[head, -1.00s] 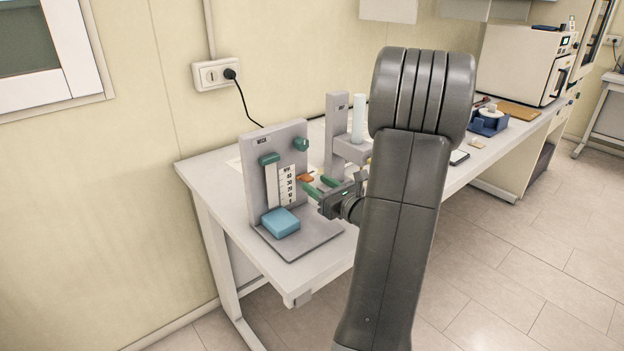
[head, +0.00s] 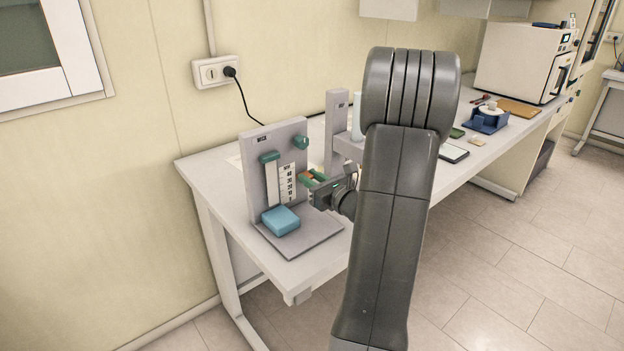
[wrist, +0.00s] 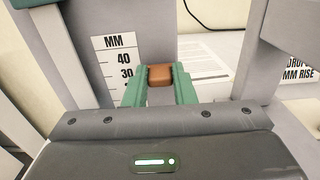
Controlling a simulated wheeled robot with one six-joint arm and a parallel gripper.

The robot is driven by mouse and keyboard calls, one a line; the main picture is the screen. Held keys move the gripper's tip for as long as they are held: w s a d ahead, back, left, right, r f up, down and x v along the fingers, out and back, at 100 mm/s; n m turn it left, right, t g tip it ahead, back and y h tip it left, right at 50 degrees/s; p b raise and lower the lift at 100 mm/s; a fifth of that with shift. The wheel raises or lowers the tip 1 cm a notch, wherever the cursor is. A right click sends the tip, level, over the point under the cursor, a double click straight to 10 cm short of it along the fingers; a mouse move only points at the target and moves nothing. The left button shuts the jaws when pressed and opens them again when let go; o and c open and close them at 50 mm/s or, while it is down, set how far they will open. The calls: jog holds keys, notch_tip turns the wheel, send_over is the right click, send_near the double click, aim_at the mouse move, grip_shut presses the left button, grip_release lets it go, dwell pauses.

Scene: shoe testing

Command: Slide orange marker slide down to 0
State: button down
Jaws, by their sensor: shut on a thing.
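The orange marker (wrist: 160,74) sits beside the upper part of the white MM scale (wrist: 118,62), near the 40 and 30 marks in the wrist view. My gripper (head: 310,178) is at the marker, and its green fingers (wrist: 159,88) are shut on it from both sides. In the head view the marker (head: 306,176) shows only in small part between the fingers. The scale (head: 288,183) is on the grey upright panel (head: 262,150) of the test stand. The lower numbers are hidden by my gripper in the wrist view.
A blue block (head: 281,220) lies on the stand's base plate (head: 305,240), below the scale. A second grey stand (head: 337,120) stands just behind. The table's front left corner is clear.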

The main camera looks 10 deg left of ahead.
jog(key=shift+f+b, duration=1.7)
jog(key=shift+f, duration=0.2)
jog(key=shift+r, duration=0.1)
jog(key=c, duration=1.2)
grip_release()
jog(key=b+v, duration=0.1)
jog(key=v, duration=1.3)
jog(key=shift+a, duration=0.1)
